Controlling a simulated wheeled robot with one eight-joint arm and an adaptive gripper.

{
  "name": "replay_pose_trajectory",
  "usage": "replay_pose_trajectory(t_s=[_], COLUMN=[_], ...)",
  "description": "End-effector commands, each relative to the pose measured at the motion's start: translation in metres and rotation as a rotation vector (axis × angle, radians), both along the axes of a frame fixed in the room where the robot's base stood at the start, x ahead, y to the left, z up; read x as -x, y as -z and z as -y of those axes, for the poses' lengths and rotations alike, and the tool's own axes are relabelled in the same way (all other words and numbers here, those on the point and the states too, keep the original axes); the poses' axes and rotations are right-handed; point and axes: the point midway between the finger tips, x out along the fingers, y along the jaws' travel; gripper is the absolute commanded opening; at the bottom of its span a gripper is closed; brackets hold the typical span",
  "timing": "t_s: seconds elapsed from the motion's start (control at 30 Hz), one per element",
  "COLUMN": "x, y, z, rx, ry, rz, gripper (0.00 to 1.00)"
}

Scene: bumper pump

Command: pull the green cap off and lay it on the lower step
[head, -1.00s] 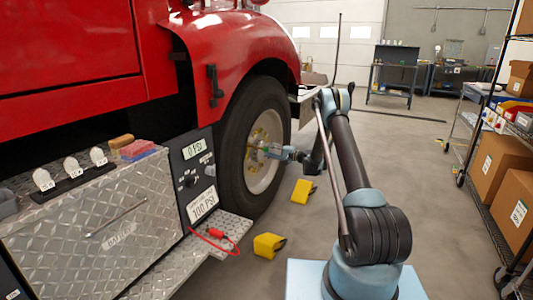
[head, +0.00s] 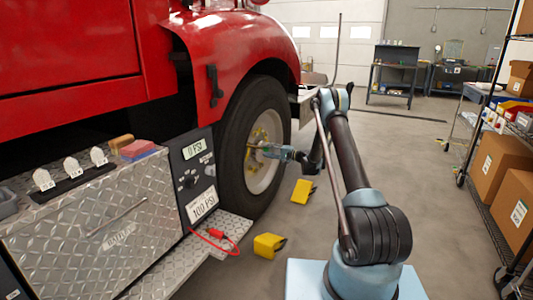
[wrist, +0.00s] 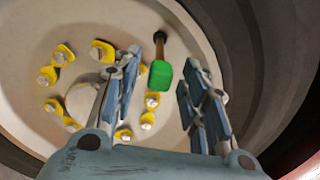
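The green cap (wrist: 161,76) sits on the end of a thin brass-and-dark valve stem (wrist: 159,44) in front of the wheel's cream hub. In the wrist view my gripper (wrist: 163,68) is open, with one finger on each side of the cap and a visible gap on both sides. In the head view my gripper (head: 268,150) is at the wheel, and the cap is too small to make out clearly. The lower step (head: 152,270) is a diamond-plate ledge below the metal box, left of the wheel.
A red connector with a cable (head: 216,234) lies on the lower step's right part. Several yellow lug markers (wrist: 102,50) ring the hub. Two yellow chocks (head: 268,245) (head: 303,190) stand on the floor. A shelf with boxes (head: 503,160) is at right.

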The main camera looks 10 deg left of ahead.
Motion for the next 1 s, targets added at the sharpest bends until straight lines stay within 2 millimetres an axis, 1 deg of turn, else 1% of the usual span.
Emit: replay_pose_trajectory(t_s=[0.43, 0.47, 0.5, 0.57, 0.6, 0.63, 1.0], x=[-0.0001, -0.0001, -0.0001, 0.0, 0.0, 0.0, 0.0011], y=[0.0, 0.0, 0.0, 0.0, 0.0, 0.0, 0.0], z=[0.0001, 0.0001, 0.0001, 0.0002, 0.0002, 0.0002, 0.0041], rx=[0.0, 0.0, 0.0, 0.0, 0.0, 0.0, 0.0], ry=[0.0, 0.0, 0.0, 0.0, 0.0, 0.0, 0.001], rz=[0.0, 0.0, 0.0, 0.0, 0.0, 0.0, 0.0], gripper=[0.4, 0.33, 0.24, 0.11, 0.01, 0.0, 0.0])
